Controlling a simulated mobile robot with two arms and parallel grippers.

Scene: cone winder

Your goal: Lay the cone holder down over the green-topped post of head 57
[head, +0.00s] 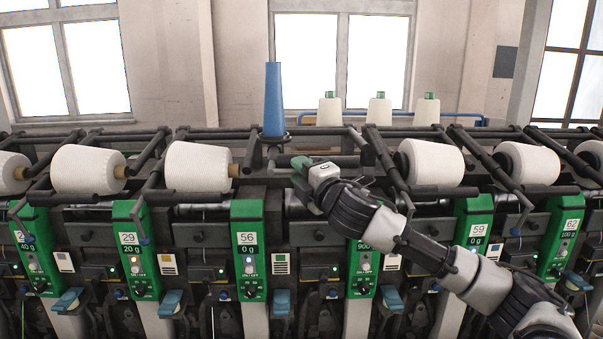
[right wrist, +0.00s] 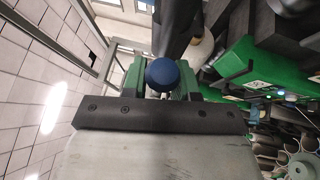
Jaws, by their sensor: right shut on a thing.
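The post of head 57 is taken to be the green-topped one (head: 362,258) at centre, with my right arm across its upper part and its number hidden. My right gripper (head: 303,166) is above and left of it, among the dark bars of the winder. In the right wrist view its green fingertips are shut on a round blue knob (right wrist: 162,73), apparently the handle of the cone holder. The rest of the holder is hard to tell from the dark bars around it. The knob is hidden in the head view. My left gripper is not in view.
White cones lie at the neighbouring heads, one left (head: 196,166) and one right (head: 434,162). A blue tube (head: 273,98) stands upright behind my gripper. Several white cones (head: 330,110) stand at the back. Dark rails (head: 215,133) run along the machine top.

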